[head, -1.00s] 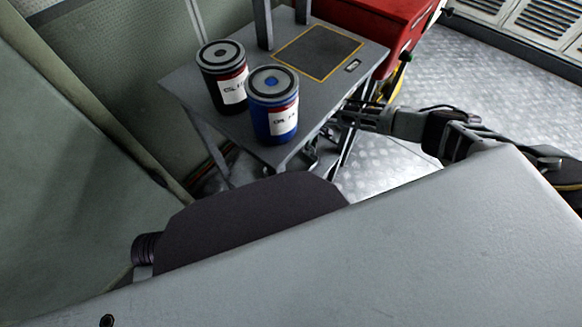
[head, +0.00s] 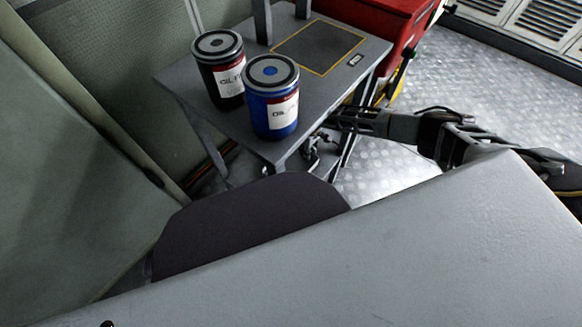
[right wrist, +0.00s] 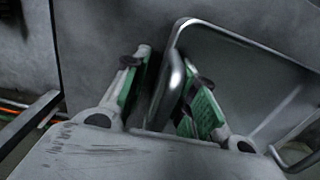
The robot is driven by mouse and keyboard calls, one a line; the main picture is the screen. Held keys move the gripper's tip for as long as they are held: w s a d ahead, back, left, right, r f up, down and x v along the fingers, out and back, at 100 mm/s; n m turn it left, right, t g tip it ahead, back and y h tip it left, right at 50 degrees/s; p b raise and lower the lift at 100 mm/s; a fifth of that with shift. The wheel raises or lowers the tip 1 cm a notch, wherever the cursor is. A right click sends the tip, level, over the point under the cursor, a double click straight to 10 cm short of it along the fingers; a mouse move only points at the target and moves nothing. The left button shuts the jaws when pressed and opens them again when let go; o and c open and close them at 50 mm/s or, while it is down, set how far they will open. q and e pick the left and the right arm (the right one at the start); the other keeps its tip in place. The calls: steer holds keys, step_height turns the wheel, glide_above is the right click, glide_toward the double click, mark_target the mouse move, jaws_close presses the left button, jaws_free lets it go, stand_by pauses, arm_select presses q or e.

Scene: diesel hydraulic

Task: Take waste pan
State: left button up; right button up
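The waste pan (right wrist: 245,75) is a grey metal tray with a rounded raised rim, at the right of the right wrist view. A bent metal loop, like a handle (right wrist: 168,92), stands at its near left side. My right gripper (right wrist: 168,75) is open, with one green-padded finger on each side of this loop. A gap shows between the left finger and the loop; whether the right finger touches it I cannot tell. In the head view my right gripper (head: 325,137) is at the table's lower right edge, partly hidden. I cannot make out the pan there. My left gripper is not in view.
A grey table (head: 225,118) carries a black canister (head: 228,82) and a blue canister (head: 275,112). A red cabinet (head: 375,30) stands behind it. Green-grey wall panels (head: 110,90) close off the left. Metal floor (head: 480,90) lies open at the right.

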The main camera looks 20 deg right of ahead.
jaws_close()
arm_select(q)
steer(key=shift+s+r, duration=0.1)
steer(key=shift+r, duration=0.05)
arm_select(e)
steer(key=shift+r, duration=0.25)
stand_by(0.4)
